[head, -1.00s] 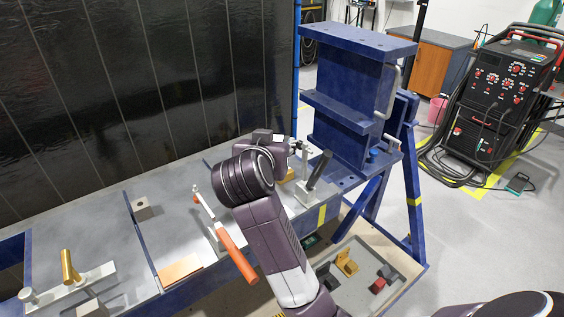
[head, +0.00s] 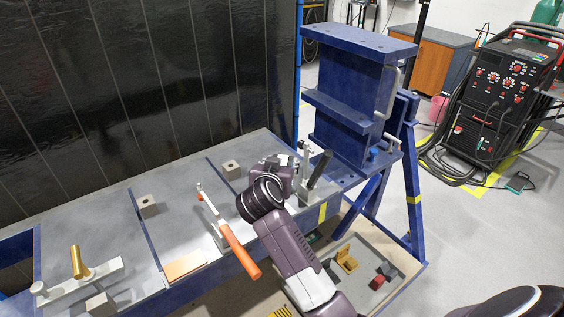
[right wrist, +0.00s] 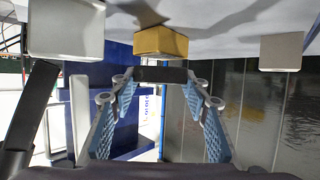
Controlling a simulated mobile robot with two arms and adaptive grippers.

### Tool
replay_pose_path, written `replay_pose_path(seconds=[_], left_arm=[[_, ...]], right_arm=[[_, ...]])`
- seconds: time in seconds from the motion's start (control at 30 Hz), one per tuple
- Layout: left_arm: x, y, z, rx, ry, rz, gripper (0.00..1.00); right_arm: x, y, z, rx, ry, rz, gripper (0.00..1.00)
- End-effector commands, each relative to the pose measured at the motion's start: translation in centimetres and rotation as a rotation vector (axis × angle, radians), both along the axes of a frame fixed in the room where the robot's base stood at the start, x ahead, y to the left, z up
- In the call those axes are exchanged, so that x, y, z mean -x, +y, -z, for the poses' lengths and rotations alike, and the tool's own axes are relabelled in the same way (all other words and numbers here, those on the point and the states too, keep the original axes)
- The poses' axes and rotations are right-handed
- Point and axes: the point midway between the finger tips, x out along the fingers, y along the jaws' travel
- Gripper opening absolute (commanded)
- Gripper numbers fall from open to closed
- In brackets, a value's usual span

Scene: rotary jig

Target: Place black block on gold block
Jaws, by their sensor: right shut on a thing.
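My right gripper (head: 278,168) is low over the right part of the blue-edged table in the head view. In the right wrist view its two blue-padded fingers (right wrist: 161,88) are shut on the black block (right wrist: 160,75). The gold block (right wrist: 161,43) shows just beyond the black block, lined up with it. In the head view my gripper and wrist hide both blocks. My left gripper is not in view.
A clamp with a black handle (head: 320,169) stands close right of my gripper. A grey holed block (head: 231,170) lies left of it. An orange-handled clamp (head: 238,248) stands nearer the front. A blue steel frame (head: 350,104) rises behind right.

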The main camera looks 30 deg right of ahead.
Motion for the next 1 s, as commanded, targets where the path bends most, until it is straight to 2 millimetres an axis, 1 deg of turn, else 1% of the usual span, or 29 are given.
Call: replay_pose_path(seconds=[0.03, 0.1, 0.2, 0.47, 0.6, 0.63, 0.7, 1.0], left_arm=[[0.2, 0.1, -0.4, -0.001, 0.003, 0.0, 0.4], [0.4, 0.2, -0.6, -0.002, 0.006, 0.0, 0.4], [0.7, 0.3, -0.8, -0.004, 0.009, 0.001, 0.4], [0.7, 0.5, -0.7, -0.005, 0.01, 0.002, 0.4], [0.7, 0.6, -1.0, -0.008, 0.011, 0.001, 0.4], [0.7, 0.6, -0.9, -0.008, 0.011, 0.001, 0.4], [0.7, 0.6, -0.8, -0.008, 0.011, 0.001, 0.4], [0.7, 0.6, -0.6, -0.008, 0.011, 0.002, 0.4]], right_arm=[[-0.8, -0.6, -0.5, 0.004, -0.005, 0.001, 0.02], [-1.3, -1.0, -0.2, 0.001, -0.002, -0.001, 0.02], [-1.1, -0.9, 0.9, 0.0, -0.001, -0.001, 0.02], [-1.2, -0.8, 1.0, 0.001, -0.004, -0.002, 0.02], [-1.1, -0.8, 1.2, 0.002, -0.004, -0.002, 0.02], [-1.1, -0.8, 1.5, -0.001, 0.0, -0.002, 0.45], [-1.1, -0.8, 1.5, -0.001, 0.0, -0.002, 0.5], [-1.1, -0.8, 1.3, -0.001, -0.002, -0.001, 0.5]])
